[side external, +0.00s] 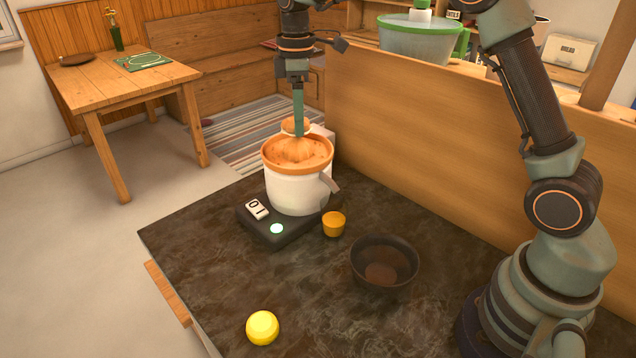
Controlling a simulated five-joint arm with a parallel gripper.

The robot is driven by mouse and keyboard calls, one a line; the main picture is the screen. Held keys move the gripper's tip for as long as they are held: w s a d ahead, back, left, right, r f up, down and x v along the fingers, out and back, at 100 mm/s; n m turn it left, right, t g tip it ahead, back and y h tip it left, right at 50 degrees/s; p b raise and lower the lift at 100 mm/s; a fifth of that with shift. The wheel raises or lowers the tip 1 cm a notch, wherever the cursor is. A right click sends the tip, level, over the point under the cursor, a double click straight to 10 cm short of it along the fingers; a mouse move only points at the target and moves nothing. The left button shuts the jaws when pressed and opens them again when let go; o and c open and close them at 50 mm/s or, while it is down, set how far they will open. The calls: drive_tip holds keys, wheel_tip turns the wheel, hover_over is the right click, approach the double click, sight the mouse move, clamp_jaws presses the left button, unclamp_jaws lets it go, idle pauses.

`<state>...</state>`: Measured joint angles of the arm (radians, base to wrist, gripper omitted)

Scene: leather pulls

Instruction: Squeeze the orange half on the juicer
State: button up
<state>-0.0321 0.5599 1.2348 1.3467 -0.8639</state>
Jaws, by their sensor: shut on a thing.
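The juicer (296,190) has a white body with a spout at its right and an orange top with a ridged cone (297,152). It stands on a black base. My gripper (299,130) points straight down over the cone, its fingers shut on the orange half (288,126). The orange half is small in view and partly hidden by the fingers. It sits right at the top of the cone; I cannot tell whether it touches. A small orange cup-like piece (333,224) stands on the counter below the spout.
The black base (262,232) shows a "01" display and a lit green button. A dark bowl (384,265) stands right of it, and a yellow ball (262,327) lies near the front edge. A wooden partition (440,130) runs behind. The counter's front middle is clear.

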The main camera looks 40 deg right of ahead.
drive_tip(key=shift+r, duration=1.85)
